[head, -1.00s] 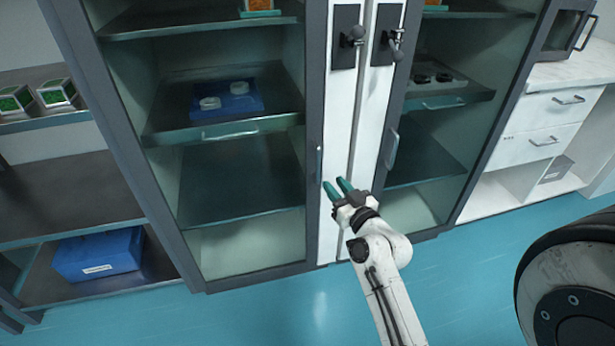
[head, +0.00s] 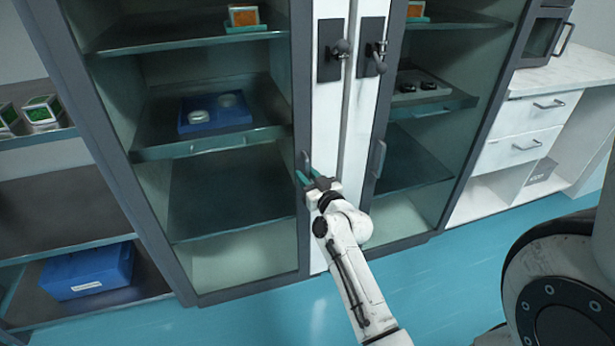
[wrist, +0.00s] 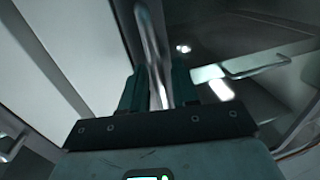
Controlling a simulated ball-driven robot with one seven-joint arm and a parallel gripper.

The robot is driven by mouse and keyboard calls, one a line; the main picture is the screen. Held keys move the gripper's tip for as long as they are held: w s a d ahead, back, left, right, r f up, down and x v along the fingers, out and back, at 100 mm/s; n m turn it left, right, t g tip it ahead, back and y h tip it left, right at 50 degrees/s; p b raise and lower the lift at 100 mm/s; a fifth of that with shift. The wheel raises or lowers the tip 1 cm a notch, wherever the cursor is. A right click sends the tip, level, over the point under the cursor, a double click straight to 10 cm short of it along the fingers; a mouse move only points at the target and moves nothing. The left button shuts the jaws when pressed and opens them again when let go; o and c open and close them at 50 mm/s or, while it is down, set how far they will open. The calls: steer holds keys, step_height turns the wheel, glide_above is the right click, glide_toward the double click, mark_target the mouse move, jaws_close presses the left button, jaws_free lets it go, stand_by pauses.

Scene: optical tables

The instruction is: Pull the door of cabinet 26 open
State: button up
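A tall grey-framed cabinet with glass doors fills the middle of the head view; no number is readable on it. The left glass door (head: 297,100) is closed, with an upright metal handle (head: 305,160) on its right edge. My gripper (head: 307,174) has its two teal fingers spread at that handle. In the wrist view the handle bar (wrist: 153,50) runs between the fingers of my gripper (wrist: 158,85), one finger on each side. The fingers look open around the bar; whether either touches it is unclear.
A right glass door with its own handle (head: 378,158) stands beside it. Black latches (head: 334,50) sit higher up. Inside are a blue tray (head: 215,113) and shelves. A blue box (head: 88,270) is on the left shelving; white drawers (head: 520,145) stand right. The blue floor in front is clear.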

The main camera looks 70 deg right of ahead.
jaws_close()
stand_by(0.4)
